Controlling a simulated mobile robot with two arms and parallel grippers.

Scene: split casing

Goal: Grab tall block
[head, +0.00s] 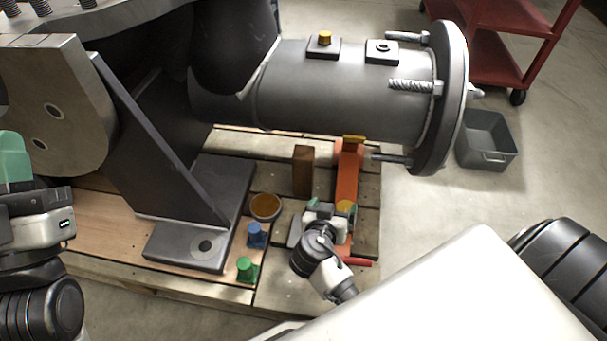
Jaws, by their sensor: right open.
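The tall block (303,171) is a brown wooden block standing upright on the pallet, below the grey pipe and left of a long orange-red tool. My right gripper (328,208) is open, just below and slightly right of the block in the head view, with its green-tipped fingers towards it. I see a gap between the fingers and the block, and nothing clearly held. The gripper covers part of the orange-red tool. My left gripper (15,160) is at the left edge, far from the block, partly cut off; its opening cannot be made out.
The orange-red tool (348,172) lies close right of the block. A round bowl (265,206), a blue knob (257,236) and a green knob (246,270) stand left of my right gripper. The flanged pipe (340,95) overhangs the pallet. A grey bin (487,140) stands on the floor.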

